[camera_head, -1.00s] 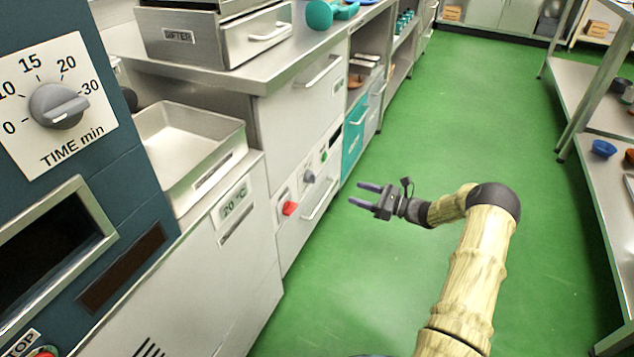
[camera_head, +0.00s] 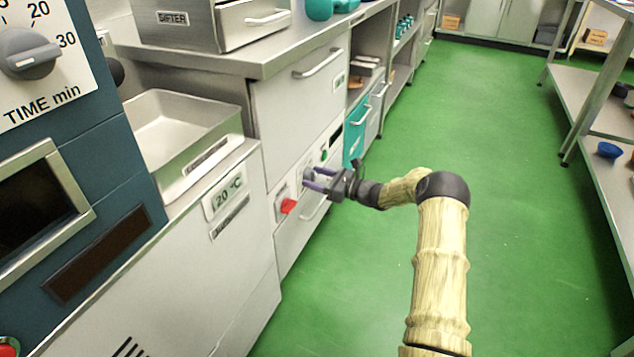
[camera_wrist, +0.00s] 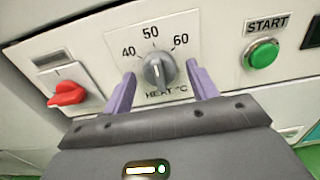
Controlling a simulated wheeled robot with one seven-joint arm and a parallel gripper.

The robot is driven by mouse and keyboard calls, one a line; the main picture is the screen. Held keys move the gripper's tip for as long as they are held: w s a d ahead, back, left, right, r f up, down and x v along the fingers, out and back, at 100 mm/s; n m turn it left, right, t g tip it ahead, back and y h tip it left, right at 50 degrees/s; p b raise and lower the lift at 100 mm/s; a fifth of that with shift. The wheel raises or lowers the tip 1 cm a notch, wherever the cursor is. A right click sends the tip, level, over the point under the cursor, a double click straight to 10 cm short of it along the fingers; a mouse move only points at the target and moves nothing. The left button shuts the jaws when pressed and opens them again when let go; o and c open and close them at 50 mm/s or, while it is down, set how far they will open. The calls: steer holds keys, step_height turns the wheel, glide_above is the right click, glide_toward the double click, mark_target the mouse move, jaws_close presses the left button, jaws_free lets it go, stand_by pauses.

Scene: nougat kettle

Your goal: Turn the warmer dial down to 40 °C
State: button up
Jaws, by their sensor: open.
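The warmer dial (camera_wrist: 158,71) is a grey knob on a white plate marked 40, 50, 60 and HEAT °C in the wrist view. Its pointer line is upright, near 50. My gripper (camera_wrist: 157,82) is open, with one purple finger on each side of the dial and gaps to both; whether the fingers reach around it in depth I cannot tell. In the head view my gripper (camera_head: 314,180) is at the drawer-front panel, partly covering the dial (camera_head: 308,175).
A red switch (camera_wrist: 67,93) is left of the dial and a green START button (camera_wrist: 262,53) is right of it. A 20 °C display (camera_head: 228,193) is on the nearer cabinet. A drawer handle (camera_head: 316,207) lies below the panel. The green floor (camera_head: 520,200) to the right is clear.

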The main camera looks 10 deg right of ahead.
steer(key=shift+c, duration=0.5)
steer(key=c, duration=0.9)
steer(key=shift+r+n+p, duration=0.1)
steer(key=shift+n+p, duration=0.2)
steer(key=shift+d+n+p, duration=0.1)
steer(key=shift+n+p, duration=1.85)
steer(key=shift+n, duration=2.75)
steer(key=o, duration=1)
steer(key=shift+w, duration=0.1)
